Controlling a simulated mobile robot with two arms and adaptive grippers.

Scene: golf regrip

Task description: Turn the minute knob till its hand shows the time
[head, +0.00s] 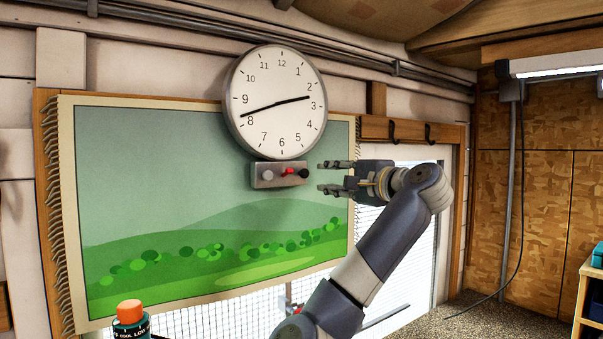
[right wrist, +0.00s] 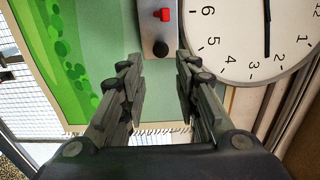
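The round white wall clock (head: 262,135) has a grey rim; one hand points between 2 and 3, the other near 8. It also shows, partly and turned sideways, in the right wrist view (right wrist: 225,50). Below it is a grey knob box (head: 280,183) with a grey knob (head: 268,175), a red knob (head: 288,171) and a black knob (head: 304,173). No label shows which is the minute knob. My right gripper (head: 326,177) is open and empty, just right of the black knob. In the right wrist view, the black knob (right wrist: 161,48) lies ahead between the fingers, apart from them. My left gripper is not in view.
A fringed landscape hanging (head: 150,200) covers the wall behind the knob box. Pipes (head: 210,27) run above the clock. Dark hooks (head: 392,132) are on a wooden rail to the right. An orange-capped container (head: 131,312) stands at the lower left.

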